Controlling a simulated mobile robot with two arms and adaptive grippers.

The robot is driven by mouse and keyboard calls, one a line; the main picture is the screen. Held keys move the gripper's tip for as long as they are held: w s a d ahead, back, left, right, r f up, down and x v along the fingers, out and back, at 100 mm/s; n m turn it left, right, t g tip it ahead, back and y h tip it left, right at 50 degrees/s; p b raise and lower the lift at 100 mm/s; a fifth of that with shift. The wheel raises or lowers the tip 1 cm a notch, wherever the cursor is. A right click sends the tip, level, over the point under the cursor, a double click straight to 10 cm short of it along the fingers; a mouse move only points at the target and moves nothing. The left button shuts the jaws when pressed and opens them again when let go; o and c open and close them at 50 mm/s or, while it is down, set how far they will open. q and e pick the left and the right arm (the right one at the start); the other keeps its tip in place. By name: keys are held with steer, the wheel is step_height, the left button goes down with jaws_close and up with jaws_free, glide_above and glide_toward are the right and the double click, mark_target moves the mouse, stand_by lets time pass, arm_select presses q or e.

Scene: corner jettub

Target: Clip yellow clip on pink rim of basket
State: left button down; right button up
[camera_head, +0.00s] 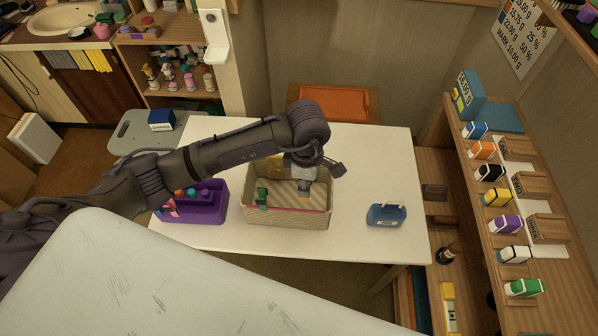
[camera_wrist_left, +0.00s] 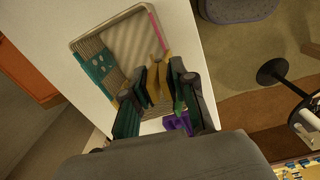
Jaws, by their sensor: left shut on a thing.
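The woven beige basket (camera_head: 255,178) stands on the white table, with a pink rim (camera_head: 285,209) along its near side. The basket (camera_wrist_left: 112,25) and pink rim (camera_wrist_left: 157,38) also show in the left wrist view. My left gripper (camera_head: 304,186) points down over the basket's right part. In the left wrist view, the gripper (camera_wrist_left: 158,76) is shut on the yellow clip (camera_wrist_left: 154,84), which lies between its fingers. I cannot tell whether the clip touches the rim. A green clip (camera_head: 262,198) sits at the basket's near side, left of the gripper. My right gripper is not in view.
A purple bin (camera_head: 205,213) with colourful items stands left of the basket on the white table (camera_head: 385,165). A blue case (camera_head: 386,215) lies to its right. The table between basket and case is clear. A shelf with several coloured boxes (camera_head: 497,197) runs along the right.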

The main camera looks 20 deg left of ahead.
arm_select(q)
steer(key=shift+w+d+f+n, duration=0.1)
steer(key=shift+d+f+n, duration=0.2)
steer(key=shift+n, duration=0.4)
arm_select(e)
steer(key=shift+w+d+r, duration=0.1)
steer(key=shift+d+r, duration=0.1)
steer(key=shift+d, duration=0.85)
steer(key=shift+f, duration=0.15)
arm_select(q)
step_height(320, 180, down, 6)
steer(key=b, duration=0.6)
steer(key=shift+f+b, duration=0.9)
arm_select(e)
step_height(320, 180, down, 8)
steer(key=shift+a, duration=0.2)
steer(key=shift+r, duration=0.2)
